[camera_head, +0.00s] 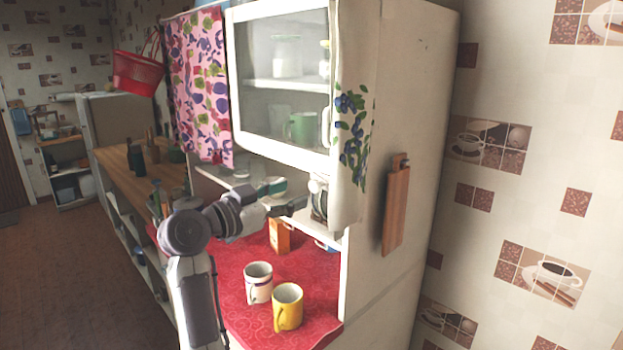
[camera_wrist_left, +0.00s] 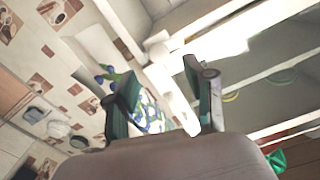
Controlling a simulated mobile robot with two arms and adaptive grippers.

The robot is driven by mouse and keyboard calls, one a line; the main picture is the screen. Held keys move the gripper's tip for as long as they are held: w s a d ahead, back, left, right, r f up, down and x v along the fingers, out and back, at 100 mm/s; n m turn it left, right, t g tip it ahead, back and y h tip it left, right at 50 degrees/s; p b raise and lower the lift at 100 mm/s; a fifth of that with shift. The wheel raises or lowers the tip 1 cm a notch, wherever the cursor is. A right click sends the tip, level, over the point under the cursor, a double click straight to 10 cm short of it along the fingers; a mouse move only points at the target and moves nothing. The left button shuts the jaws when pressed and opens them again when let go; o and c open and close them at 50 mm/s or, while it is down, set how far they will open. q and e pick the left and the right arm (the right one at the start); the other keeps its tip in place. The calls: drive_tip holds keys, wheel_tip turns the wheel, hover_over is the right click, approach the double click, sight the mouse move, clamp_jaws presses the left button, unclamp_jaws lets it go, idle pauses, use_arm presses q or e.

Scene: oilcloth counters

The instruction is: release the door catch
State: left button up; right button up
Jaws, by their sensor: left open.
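A white wall cabinet (camera_head: 395,120) has a glass-fronted door (camera_head: 281,85) with a white frame in the head view. The door looks shut. I cannot make out the catch in either view. My left gripper (camera_head: 290,197) is just below the door's lower frame, near its right end, pointing right. In the left wrist view my left gripper (camera_wrist_left: 160,70) has its fingers apart. White cabinet edges and part of a berry-patterned cloth (camera_wrist_left: 150,112) show between and beyond the fingers. I cannot tell whether either finger touches the cabinet. My right gripper is out of view.
The berry-patterned towel (camera_head: 352,135) hangs at the cabinet's right front edge. A white mug (camera_head: 258,283), a yellow mug (camera_head: 288,307) and an orange box (camera_head: 278,236) stand on the red oilcloth (camera_head: 245,322) below. A pink curtain (camera_head: 198,85) hangs at the left.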

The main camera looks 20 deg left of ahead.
sight(312, 187)
use_arm(q)
drive_tip(key=p+x, duration=0.2)
drive_tip(key=x, duration=0.3)
drive_tip(key=shift+w+d+r, duration=0.1)
drive_tip(key=shift+w+d, duration=0.05)
drive_tip(key=shift+w, duration=0.2)
drive_tip(key=shift+w+d, duration=0.2)
drive_tip(key=shift+w, duration=0.25)
drive_tip(key=c, duration=1)
drive_tip(key=shift+a, duration=0.1)
clamp_jaws()
